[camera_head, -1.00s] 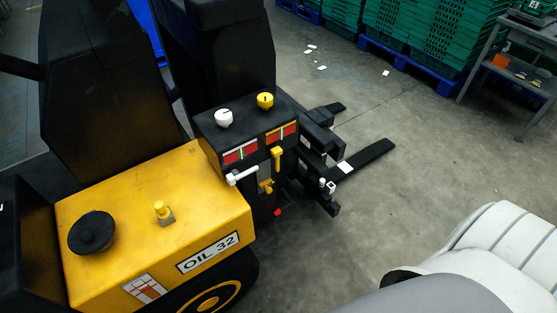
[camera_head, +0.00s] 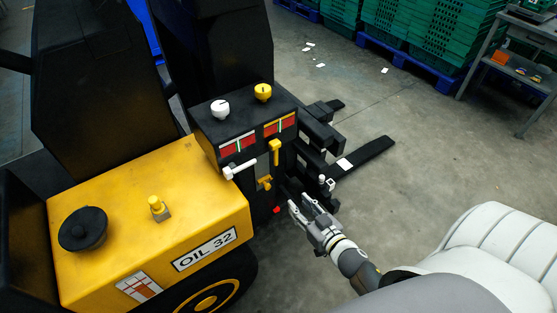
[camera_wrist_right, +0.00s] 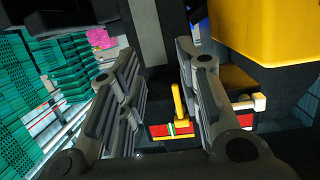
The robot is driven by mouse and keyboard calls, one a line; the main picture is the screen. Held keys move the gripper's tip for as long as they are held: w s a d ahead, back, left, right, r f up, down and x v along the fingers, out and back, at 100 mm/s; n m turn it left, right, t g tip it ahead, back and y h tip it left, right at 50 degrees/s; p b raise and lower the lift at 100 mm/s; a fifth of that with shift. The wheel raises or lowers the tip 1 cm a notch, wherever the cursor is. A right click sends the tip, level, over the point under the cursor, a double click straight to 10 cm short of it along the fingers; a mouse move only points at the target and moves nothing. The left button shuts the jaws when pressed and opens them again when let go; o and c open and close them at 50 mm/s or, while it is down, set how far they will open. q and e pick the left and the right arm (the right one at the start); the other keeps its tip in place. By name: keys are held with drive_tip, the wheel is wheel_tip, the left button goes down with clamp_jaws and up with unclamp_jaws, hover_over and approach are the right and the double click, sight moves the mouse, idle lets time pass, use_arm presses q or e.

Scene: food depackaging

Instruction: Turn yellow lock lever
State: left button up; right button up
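The machine's black panel (camera_head: 232,122) bears a yellow lever (camera_head: 275,150), upright at the right, and a white lever (camera_head: 238,170) pointing left. A smaller yellow handle (camera_head: 264,184) sits lower on the panel's front; I cannot tell which yellow part is the lock lever. My right gripper (camera_head: 300,201) is open and empty, below and right of these levers, apart from them in the head view. In the right wrist view, the upright yellow lever (camera_wrist_right: 180,106) shows between the two spread fingers (camera_wrist_right: 150,90), beyond them. My left gripper is out of view.
A yellow knob (camera_head: 263,92) and a white knob (camera_head: 220,107) stand on top of the panel. The yellow body (camera_head: 150,215) lies to the left. Dark forks (camera_head: 365,160) extend right over the floor. Green crates (camera_head: 430,40) stand at the back.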

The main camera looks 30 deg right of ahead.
sight(277, 156)
wheel_tip(277, 156, up, 10)
drive_tip(key=w+n+t+y, duration=0.1)
drive_tip(key=t, duration=0.2)
drive_tip(key=w, duration=0.7)
drive_tip(key=w+p, duration=0.1)
drive_tip(key=w, duration=0.3)
drive_tip(key=shift+a+r, duration=0.2)
drive_tip(key=shift+a, duration=0.15)
drive_tip(key=shift+c, duration=0.2)
clamp_jaws()
